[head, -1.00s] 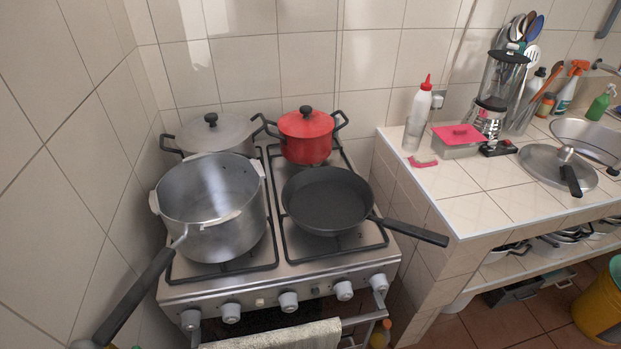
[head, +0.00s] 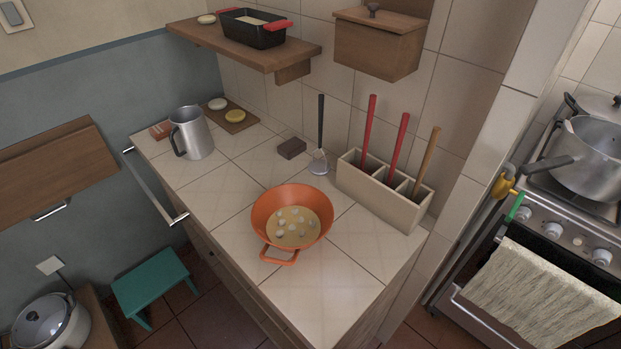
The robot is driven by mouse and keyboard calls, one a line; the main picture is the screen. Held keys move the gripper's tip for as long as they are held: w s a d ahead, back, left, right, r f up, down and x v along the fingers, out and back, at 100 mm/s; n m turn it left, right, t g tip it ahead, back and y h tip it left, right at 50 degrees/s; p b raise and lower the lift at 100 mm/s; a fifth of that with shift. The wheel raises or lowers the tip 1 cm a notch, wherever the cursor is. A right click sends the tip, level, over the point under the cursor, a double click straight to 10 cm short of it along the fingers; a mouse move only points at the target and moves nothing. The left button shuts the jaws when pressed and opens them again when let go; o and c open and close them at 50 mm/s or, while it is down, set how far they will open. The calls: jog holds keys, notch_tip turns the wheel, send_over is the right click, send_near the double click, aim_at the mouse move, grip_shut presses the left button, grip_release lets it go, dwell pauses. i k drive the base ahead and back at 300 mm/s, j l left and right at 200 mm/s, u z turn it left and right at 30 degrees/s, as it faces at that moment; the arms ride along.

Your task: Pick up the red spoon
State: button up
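Two long red handles stand in the cream divided holder (head: 372,198) on the tiled counter. One red handle (head: 369,128) rises from the left compartment. The other red handle (head: 398,142) rises from the middle part and leans right. Their lower ends are hidden inside the holder, so I cannot tell which is the spoon. A brown wooden handle (head: 427,158) stands in the right compartment. My gripper is not in view.
An orange pan (head: 265,212) with food sits in front of the holder. A black-handled ladle (head: 319,150), brown block (head: 291,148) and metal mug (head: 192,135) stand behind. A shelf (head: 215,42) and wooden box (head: 375,42) overhang. The counter's front corner is clear.

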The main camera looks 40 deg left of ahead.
aim_at(405, 118)
jog(key=k+j+u, duration=0.2)
jog(key=u, duration=0.15)
jog(key=k+j+u, duration=0.15)
jog(key=j+u, duration=0.15)
jog(key=i+l+u, duration=0.2)
jog(key=u, duration=0.2)
jog(key=i+l+u, duration=0.1)
jog(key=l+u, duration=0.3)
jog(key=i+l+u, duration=0.1)
jog(key=l+u, duration=0.3)
jog(key=l, duration=0.2)
jog(key=l+u, duration=0.4)
jog(key=l, duration=0.25)
jog(key=k+l+z, duration=0.25)
